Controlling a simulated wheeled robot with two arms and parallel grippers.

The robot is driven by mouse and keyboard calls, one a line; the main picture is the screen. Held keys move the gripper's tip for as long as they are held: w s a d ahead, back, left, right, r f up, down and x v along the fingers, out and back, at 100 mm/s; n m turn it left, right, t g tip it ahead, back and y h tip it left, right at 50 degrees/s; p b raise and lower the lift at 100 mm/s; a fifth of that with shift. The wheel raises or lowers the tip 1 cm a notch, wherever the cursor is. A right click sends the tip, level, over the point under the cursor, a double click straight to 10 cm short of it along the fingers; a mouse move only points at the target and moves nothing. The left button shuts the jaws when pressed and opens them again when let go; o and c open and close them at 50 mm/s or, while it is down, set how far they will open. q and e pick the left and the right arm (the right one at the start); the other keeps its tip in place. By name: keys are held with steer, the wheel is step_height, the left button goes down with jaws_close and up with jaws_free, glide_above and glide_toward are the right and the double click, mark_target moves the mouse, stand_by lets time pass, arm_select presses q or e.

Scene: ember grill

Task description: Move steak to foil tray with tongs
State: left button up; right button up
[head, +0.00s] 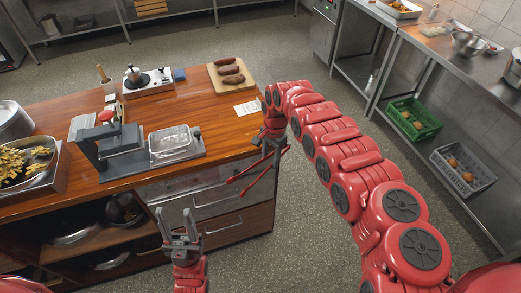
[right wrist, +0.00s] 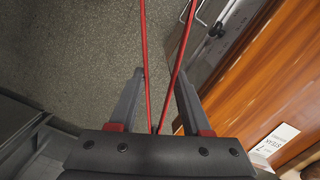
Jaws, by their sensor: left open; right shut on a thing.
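Several long brown pieces of meat (head: 230,72) lie on a wooden board (head: 217,86) at the counter's far right corner. The foil tray (head: 170,140) sits in a grey stand on the counter, left of my right gripper. My right gripper (head: 270,146) is shut on the red tongs (head: 248,175), beyond the counter's right edge. The tongs point down and left, their two arms spread apart. In the right wrist view, the tongs (right wrist: 144,55) reach up between the fingers, with nothing between their arms. My left gripper (head: 180,230) is open and empty, in front of the counter.
A white printed card (head: 247,108) lies on the wooden counter (head: 200,105) near the board. A grey press (head: 105,140) with a red knob stands left of the foil tray. A pan of yellow food (head: 25,160) is at far left. Open floor lies right of the counter.

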steer(key=s+d+f+n+b, duration=0.3)
steer(key=s+d+f+n, duration=0.1)
steer(key=f, duration=0.5)
steer(key=s+d+f+n+b, duration=0.4)
steer(key=s+d+f+n, duration=0.1)
steer(key=d+f, duration=0.3)
steer(key=shift+s+f+g+h, duration=0.3)
steer(key=shift+s+f+h, duration=0.05)
steer(key=shift+f+h, duration=0.1)
steer(key=shift+d, duration=0.15)
